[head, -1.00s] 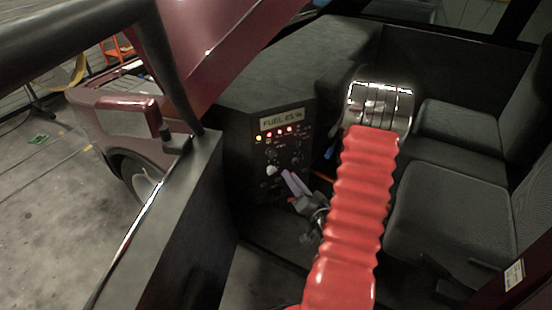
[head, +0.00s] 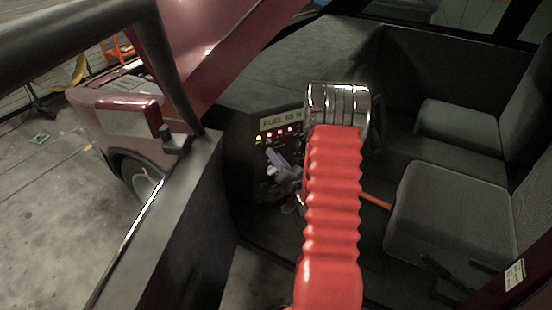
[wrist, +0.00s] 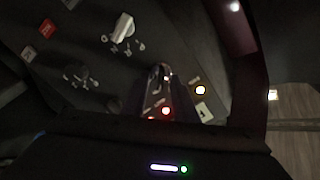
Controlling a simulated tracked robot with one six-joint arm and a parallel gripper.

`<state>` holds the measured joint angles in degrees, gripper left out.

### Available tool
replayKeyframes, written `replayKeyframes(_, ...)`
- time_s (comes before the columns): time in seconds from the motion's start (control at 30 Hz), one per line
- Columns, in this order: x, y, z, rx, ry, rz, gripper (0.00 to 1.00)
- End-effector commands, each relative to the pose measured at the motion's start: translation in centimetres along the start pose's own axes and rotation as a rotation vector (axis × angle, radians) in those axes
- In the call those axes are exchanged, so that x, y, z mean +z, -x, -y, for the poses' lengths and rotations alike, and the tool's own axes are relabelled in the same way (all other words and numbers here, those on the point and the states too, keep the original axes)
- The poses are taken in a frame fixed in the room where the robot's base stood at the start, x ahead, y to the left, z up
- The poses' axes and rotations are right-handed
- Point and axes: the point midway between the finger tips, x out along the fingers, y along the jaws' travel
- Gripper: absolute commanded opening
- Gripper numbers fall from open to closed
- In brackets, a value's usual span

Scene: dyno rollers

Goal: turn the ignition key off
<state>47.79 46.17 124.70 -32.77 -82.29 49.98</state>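The dashboard control panel (head: 262,150) stands at the centre of the head view, with a lit fuel readout and a row of lights. My gripper (head: 274,157), with pale lavender fingers, is in front of the panel just below the lights. In the wrist view a pale knob or key (wrist: 122,29) is at top centre, with white markings under it. A darker control (wrist: 80,76) is below left of it. I cannot tell which is the ignition key. My fingers (wrist: 160,88) are dark and apart from both controls; their opening is unclear.
The door sill (head: 175,220) is on the left and a grey seat (head: 450,215) on the right. An orange bar (head: 376,201) is low beside my arm.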

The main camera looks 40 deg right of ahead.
Motion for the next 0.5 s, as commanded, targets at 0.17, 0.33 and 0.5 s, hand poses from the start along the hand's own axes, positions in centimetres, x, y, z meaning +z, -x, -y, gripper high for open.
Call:
replayKeyframes(0.17, -0.01, 0.0, -0.02, 0.0, 0.0, 0.0, 0.26)
replayKeyframes(0.33, -0.02, 0.02, -0.03, 0.0, 0.0, 0.0, 0.17)
replayKeyframes(0.5, -0.03, 0.04, -0.03, 0.001, 0.0, -0.001, 0.05)
